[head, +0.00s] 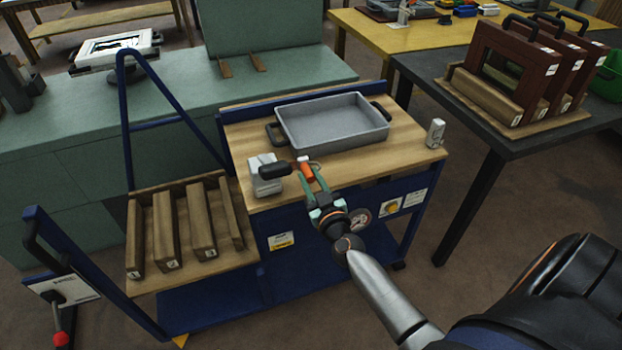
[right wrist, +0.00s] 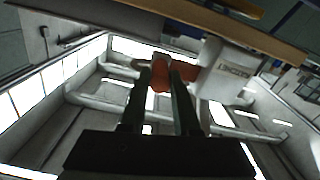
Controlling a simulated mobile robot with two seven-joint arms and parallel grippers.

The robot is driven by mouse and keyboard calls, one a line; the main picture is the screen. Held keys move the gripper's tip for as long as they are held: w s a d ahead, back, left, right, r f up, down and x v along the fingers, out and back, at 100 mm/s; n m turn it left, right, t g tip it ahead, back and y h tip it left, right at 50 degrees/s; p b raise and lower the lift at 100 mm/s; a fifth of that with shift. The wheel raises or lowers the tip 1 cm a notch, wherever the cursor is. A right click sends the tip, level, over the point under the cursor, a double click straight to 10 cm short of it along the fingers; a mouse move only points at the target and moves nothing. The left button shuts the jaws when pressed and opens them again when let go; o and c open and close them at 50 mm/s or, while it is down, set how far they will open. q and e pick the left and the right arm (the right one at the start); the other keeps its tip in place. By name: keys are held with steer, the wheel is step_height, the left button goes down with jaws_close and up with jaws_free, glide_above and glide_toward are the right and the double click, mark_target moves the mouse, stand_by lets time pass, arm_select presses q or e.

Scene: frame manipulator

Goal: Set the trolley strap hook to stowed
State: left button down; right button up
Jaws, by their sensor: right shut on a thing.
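The strap hook (head: 306,168) shows as a small orange piece at the front edge of the blue trolley's wooden top (head: 240,140). It is beside a pale grey block (head: 265,176) and a dark handle (head: 274,169). My right gripper (head: 313,184) reaches it from the front, with its fingers shut on the orange piece. In the right wrist view, the orange hook (right wrist: 161,76) is between the two fingers, next to the white labelled block (right wrist: 222,72). The fingers partly hide the hook, and I cannot tell its exact setting. My left gripper is not in view.
A grey tray (head: 335,122) stands on the trolley top, and a small white block (head: 435,132) is at its right corner. Several wooden bars (head: 171,228) stand on the lower left shelf. A dark table (head: 560,140) with frames is at the right.

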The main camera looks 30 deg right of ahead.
jaws_close()
stand_by(0.8)
